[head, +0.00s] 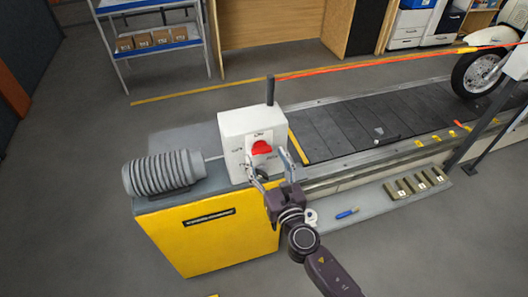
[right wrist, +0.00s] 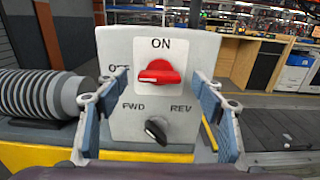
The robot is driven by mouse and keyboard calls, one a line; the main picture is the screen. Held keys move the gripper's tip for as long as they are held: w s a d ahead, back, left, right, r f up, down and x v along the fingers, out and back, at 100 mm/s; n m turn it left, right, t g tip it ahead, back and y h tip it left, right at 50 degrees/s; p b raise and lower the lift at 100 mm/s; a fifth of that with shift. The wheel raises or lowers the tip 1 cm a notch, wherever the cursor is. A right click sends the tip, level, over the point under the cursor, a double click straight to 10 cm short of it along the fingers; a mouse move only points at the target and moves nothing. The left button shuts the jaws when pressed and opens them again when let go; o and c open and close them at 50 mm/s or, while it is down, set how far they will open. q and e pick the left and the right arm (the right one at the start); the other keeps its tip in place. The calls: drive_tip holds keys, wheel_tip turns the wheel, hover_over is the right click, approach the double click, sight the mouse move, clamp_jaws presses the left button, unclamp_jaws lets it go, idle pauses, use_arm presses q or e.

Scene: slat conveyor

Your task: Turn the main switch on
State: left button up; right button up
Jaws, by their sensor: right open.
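The main switch is a red knob (head: 261,147) on the front of a white control box (head: 237,130). In the right wrist view the red knob (right wrist: 160,73) lies about level, below the word ON and right of the partly hidden word OFF. A black knob (right wrist: 156,130) sits lower, between FWD and REV, its handle tilted up to the left. My right gripper (head: 267,160) is open in front of the box, its blue-padded fingers on either side of the red knob, with nothing between them touching it that I can see. My left gripper is not in view.
The box stands on a yellow housing (head: 222,243) beside a ribbed grey motor (head: 160,174). The slat conveyor (head: 355,123) runs off to the right, with a scooter (head: 487,72) at its far end. A ledge below holds a blue marker (head: 347,214) and tape (head: 312,217).

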sight(261, 150)
drive_tip(key=shift+x, duration=1.15)
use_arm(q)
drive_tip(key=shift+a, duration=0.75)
use_arm(e)
drive_tip(key=c, duration=1.2)
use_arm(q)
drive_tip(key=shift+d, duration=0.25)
use_arm(e)
drive_tip(key=shift+o, duration=0.2)
